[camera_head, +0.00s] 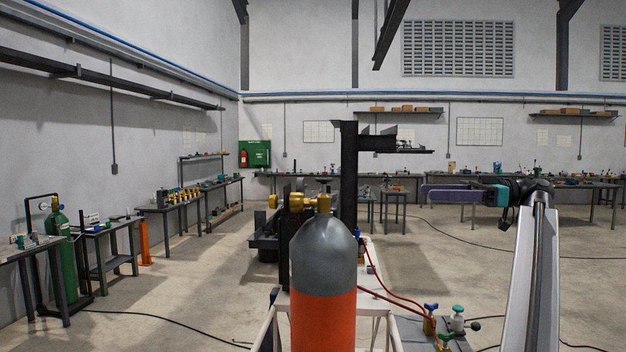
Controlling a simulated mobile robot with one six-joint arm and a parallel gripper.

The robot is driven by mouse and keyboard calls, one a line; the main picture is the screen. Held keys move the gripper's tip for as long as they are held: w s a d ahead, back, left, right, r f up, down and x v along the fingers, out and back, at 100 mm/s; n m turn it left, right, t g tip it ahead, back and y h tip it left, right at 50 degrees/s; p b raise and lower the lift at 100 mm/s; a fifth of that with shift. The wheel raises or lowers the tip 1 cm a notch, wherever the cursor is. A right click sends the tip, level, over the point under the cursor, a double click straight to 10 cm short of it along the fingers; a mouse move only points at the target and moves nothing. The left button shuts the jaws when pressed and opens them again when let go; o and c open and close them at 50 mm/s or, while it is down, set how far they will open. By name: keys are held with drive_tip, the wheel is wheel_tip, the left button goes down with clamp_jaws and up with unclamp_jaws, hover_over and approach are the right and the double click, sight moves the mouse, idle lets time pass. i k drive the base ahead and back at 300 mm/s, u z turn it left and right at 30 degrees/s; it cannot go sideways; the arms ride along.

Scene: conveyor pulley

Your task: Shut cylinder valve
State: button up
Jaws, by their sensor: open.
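A large gas cylinder (323,265) with a grey shoulder and an orange body stands upright in the near centre. A brass valve (323,204) sits on its top, with a small dark handle above it. Brass fittings (285,202) show just left of the valve. Whether the valve is open or shut cannot be seen. My gripper (426,192), with long purple jaws and a teal body, points left at about valve height, right of the cylinder in the picture. It is open, holds nothing visible and is apart from the valve. The gap between the jaws is hidden from this side.
A dark post (349,175) with a side bracket rises behind the cylinder. A red hose (391,297) runs to fittings with blue and green knobs (457,312) at lower right. A green cylinder (63,257) stands at far left. Benches line the walls; open floor shows between.

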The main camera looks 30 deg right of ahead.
sight(323, 180)
drive_tip(key=i, duration=1.05)
drive_tip(key=u, duration=0.05)
